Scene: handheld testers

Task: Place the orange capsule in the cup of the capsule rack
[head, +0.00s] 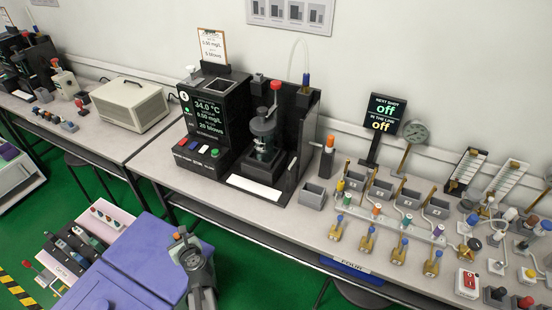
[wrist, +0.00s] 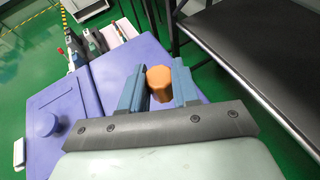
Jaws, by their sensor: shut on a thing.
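My gripper (wrist: 158,88) is shut on the orange capsule (wrist: 159,77), which sits between its two blue-grey fingers in the wrist view. In the head view, my gripper (head: 186,246) is low in the picture, in front of the bench and apart from it; the capsule is hard to make out there. A pale strip (head: 125,222) with several coloured caps is at the lower left, left of my gripper. I cannot tell whether it is the capsule rack, and I cannot make out an empty cup.
The grey bench (head: 250,212) runs behind my gripper. On it are a black tester (head: 215,115), an orange-topped device (head: 328,150), a small grey open box (head: 312,196) and several brass valves (head: 367,238). Slim tools (head: 68,253) lie beside the pale strip.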

